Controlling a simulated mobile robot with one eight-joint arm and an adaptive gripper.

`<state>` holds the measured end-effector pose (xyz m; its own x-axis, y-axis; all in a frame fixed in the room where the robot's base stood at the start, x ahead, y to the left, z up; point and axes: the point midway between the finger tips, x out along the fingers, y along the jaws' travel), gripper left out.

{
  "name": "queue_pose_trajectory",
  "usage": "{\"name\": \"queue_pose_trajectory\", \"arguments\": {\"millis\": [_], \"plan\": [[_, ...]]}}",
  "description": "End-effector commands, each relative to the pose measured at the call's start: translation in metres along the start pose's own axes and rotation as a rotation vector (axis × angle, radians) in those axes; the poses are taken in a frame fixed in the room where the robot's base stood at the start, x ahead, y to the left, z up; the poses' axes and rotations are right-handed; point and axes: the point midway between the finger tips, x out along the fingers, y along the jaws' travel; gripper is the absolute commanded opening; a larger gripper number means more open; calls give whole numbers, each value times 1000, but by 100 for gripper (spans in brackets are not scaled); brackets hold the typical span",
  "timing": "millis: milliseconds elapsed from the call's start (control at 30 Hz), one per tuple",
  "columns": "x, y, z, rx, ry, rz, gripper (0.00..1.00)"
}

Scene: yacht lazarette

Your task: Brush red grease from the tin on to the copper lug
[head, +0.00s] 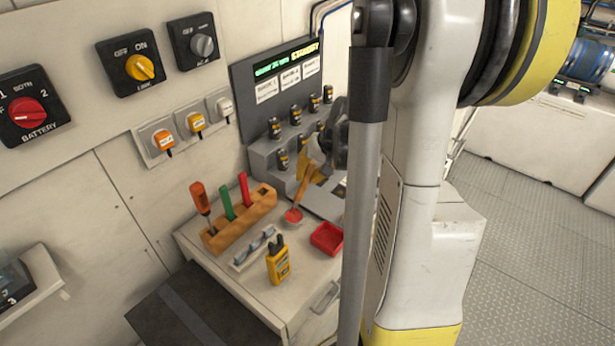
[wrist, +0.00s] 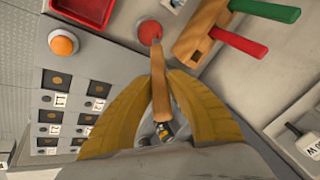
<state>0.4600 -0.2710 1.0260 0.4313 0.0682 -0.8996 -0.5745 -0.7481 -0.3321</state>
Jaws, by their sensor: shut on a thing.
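My gripper (head: 309,176) is shut on the wooden handle of a brush (head: 302,190), and its yellow fingers clasp the handle from both sides in the wrist view (wrist: 160,80). The brush (wrist: 158,62) points down with its tip at the tin of red grease (head: 293,216). The round red tin top also shows in the wrist view (wrist: 149,32), with the brush end over its edge. I cannot tell whether the bristles are in the grease. I cannot make out the copper lug in either view.
A wooden block (head: 238,222) holds an orange, a green and a red-handled tool beside the tin. A yellow meter (head: 278,262) and a red tray (head: 327,238) stand on the same cabinet. A stepped rack (head: 270,152) with small cylinders stands behind. Wall switches are at left.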

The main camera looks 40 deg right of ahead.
Motion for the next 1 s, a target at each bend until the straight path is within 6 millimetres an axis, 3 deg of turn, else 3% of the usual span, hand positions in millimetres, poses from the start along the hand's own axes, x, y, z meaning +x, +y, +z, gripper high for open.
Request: {"name": "queue_pose_trajectory", "arguments": {"millis": [500,1000], "plan": [[-44,-16,-14,0,0,0,0],[-46,-17,-15,0,0,0,0]]}}
